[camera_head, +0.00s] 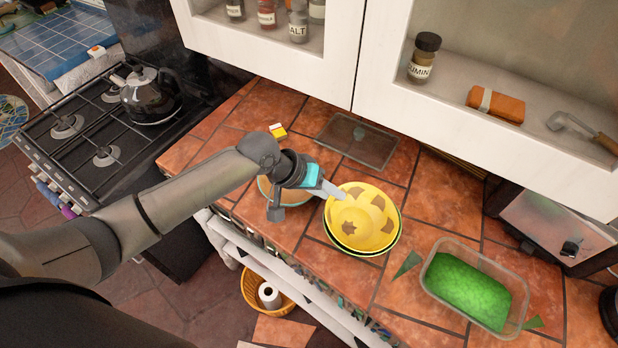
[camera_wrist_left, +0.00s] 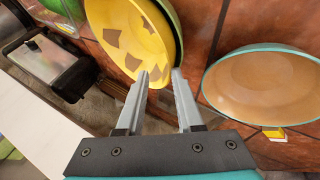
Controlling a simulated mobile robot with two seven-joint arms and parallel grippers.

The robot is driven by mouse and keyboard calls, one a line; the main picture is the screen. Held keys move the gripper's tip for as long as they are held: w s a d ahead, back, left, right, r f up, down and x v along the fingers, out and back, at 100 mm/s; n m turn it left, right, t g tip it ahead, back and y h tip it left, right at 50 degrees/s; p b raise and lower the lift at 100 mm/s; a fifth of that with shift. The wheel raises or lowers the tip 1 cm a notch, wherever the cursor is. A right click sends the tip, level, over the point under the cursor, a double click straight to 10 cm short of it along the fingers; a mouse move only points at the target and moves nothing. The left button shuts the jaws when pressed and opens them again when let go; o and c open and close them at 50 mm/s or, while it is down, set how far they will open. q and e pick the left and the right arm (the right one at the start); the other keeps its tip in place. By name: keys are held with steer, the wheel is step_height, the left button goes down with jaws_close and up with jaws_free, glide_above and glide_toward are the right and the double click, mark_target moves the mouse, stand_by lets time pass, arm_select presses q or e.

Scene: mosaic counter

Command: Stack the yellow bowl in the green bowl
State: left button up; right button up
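The yellow bowl (camera_head: 370,203), with brown patches inside, sits nested in the green bowl (camera_head: 346,247), whose rim shows just below and around it. In the left wrist view the yellow bowl (camera_wrist_left: 133,35) also lies inside the green bowl (camera_wrist_left: 170,14). My left gripper (camera_head: 341,195) is at the bowls' left rim. In the left wrist view its fingers (camera_wrist_left: 160,76) are apart, with one tip over the yellow inside and the other by the rim. I cannot tell whether they touch it. My right gripper is not in view.
A teal-rimmed bowl (camera_wrist_left: 262,88) with a tan inside stands left of the nested bowls in the head view, partly hidden by my gripper. A clear box with green contents (camera_head: 468,288) is at right. A glass board (camera_head: 357,140) lies behind; cabinets (camera_head: 270,55) overhang the counter.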

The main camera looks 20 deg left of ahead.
arm_select(q)
steer(key=v, duration=1)
steer(key=shift+s+r+p, duration=0.2)
steer(key=shift+r+p, duration=0.15)
steer(key=shift+p, duration=0.05)
steer(key=shift+a, duration=0.15)
steer(key=s+d+f+m+y, duration=0.1)
steer(key=s+d+f+m, duration=0.25)
steer(key=s, duration=0.35)
steer(key=s+a+f+n+y, duration=0.2)
steer(key=s+a+y, duration=0.3)
steer(key=s, duration=0.4)
steer(key=s+f+g+b, duration=0.25)
steer(key=f+b, duration=0.75)
steer(key=f, duration=2.2)
steer(key=s+a+f+b, duration=0.1)
steer(key=s+f+b, duration=0.3)
steer(key=s+f, duration=0.4)
steer(key=s+a+f+b, duration=0.2)
steer(key=s+f, duration=0.5)
steer(key=f, duration=0.7)
steer(key=shift+s+a+m+b, duration=0.35)
steer(key=shift+b, duration=0.55)
